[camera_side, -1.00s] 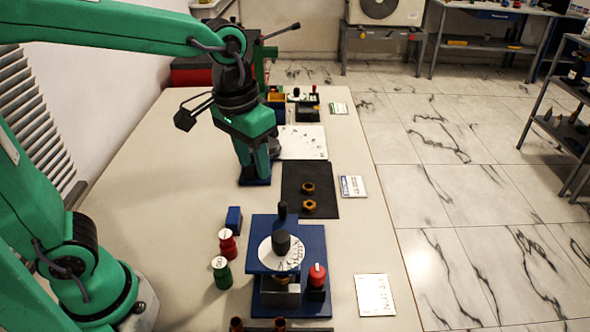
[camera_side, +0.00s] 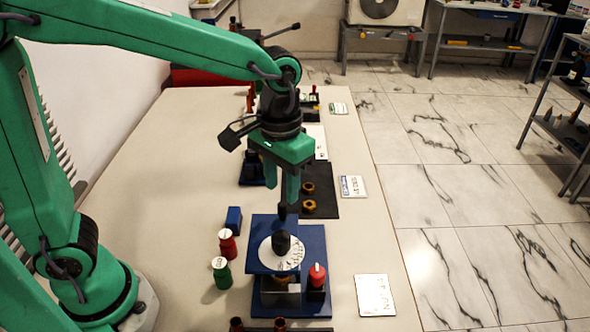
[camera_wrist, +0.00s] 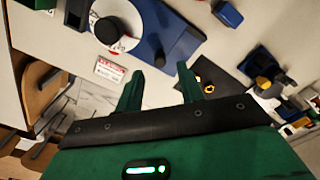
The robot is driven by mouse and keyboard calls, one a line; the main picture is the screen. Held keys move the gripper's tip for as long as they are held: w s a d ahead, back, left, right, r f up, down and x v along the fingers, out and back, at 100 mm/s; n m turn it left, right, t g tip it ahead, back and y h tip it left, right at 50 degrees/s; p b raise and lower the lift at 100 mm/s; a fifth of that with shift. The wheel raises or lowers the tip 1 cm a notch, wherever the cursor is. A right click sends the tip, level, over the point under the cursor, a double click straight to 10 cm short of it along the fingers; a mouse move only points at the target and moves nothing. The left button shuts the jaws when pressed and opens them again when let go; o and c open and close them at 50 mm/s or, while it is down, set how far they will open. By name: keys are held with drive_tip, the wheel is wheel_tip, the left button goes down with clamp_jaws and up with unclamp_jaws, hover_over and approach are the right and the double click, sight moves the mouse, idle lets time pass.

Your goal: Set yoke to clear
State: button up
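The blue fixture (camera_side: 315,240) carries a white dial (camera_side: 268,257) with a black knob (camera_side: 281,241) on it. The dial's markings are too small to read, and I cannot tell which part is the yoke. A dark post (camera_side: 282,211) stands behind the knob. In the wrist view the fixture (camera_wrist: 180,32), dial (camera_wrist: 127,41) and knob (camera_wrist: 107,31) lie beyond my fingers. My gripper (camera_side: 289,201) hangs just behind the dial, near the post. In the wrist view my gripper (camera_wrist: 160,79) has its fingers apart with nothing between them.
A red-topped peg (camera_side: 317,274) stands at the fixture's front right. Red (camera_side: 228,244) and green (camera_side: 222,273) cylinders and a blue block (camera_side: 234,219) stand left of it. A dark mat (camera_side: 322,189) with brass nuts lies behind. A white card (camera_side: 374,295) lies at right.

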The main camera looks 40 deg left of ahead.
sight(282, 203)
drive_tip(key=shift+f, duration=2.8)
clamp_jaws()
